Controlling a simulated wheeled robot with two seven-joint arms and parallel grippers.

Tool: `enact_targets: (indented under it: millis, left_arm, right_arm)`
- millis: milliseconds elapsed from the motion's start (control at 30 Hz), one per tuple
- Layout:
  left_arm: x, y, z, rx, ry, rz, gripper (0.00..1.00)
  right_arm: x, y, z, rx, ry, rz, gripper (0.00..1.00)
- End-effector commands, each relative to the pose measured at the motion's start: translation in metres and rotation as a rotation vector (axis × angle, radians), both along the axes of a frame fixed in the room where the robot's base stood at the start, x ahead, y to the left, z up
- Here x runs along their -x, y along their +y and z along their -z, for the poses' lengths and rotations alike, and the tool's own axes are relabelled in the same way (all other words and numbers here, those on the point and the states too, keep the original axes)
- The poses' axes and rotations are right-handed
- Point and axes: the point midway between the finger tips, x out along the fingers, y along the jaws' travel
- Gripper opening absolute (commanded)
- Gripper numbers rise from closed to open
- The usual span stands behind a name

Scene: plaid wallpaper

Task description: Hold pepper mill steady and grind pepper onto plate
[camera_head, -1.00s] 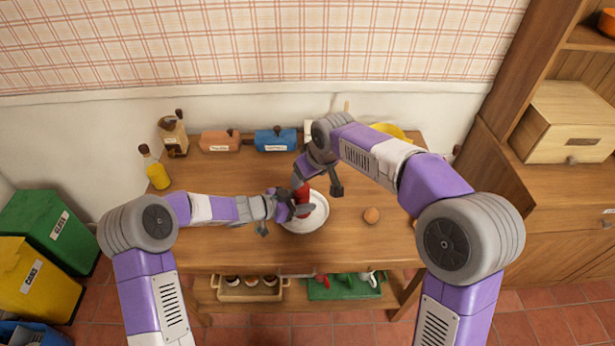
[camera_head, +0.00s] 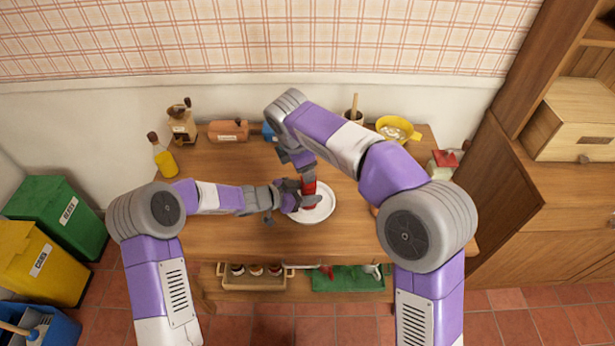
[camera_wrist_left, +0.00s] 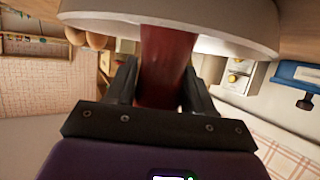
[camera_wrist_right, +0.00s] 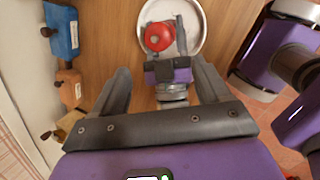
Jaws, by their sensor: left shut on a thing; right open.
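The red pepper mill (camera_head: 309,188) stands on or just over the white plate (camera_head: 322,211) near the table's middle; whether it touches is unclear. My left gripper (camera_head: 301,192) is shut around the mill's body from the left. The left wrist view shows the red mill (camera_wrist_left: 166,60) between the fingers, with the plate (camera_wrist_left: 235,40) close by. My right gripper (camera_head: 303,168) is open by the top of the mill, partly hidden by its own arm. In the right wrist view, the mill's round red top (camera_wrist_right: 158,37) lies ahead of the open fingers (camera_wrist_right: 163,72), not between them.
Along the wall stand an oil bottle (camera_head: 161,157), a wooden grinder (camera_head: 182,126), a terracotta box (camera_head: 228,131), a blue box (camera_wrist_right: 62,30) and a yellow bowl (camera_head: 397,130). A red-lidded container (camera_head: 444,162) stands at the right edge. The table's front left is clear.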

Motion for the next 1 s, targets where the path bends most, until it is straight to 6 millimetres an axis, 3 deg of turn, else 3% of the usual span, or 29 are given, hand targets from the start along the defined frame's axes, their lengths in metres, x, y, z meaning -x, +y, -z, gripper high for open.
enact_targets:
  millis: [200,467,667,1000]
  left_arm:
    - [0.000,0.000,-0.001,0.000,-0.001,0.000,0.18]
    - [0.000,0.000,-0.001,0.000,-0.001,0.000,0.18]
    - [0.000,0.000,-0.001,0.000,-0.001,0.000,0.18]
    - [0.000,0.000,-0.001,0.000,-0.001,0.000,0.18]
  right_arm:
    - [0.002,0.010,-0.010,0.197,0.032,-0.333,0.75]
    - [0.002,0.011,-0.012,0.287,0.057,-0.479,0.75]
    - [-0.006,0.004,0.014,0.291,0.061,-0.482,0.75]
    - [-0.027,-0.010,0.075,0.289,0.059,-0.481,0.75]
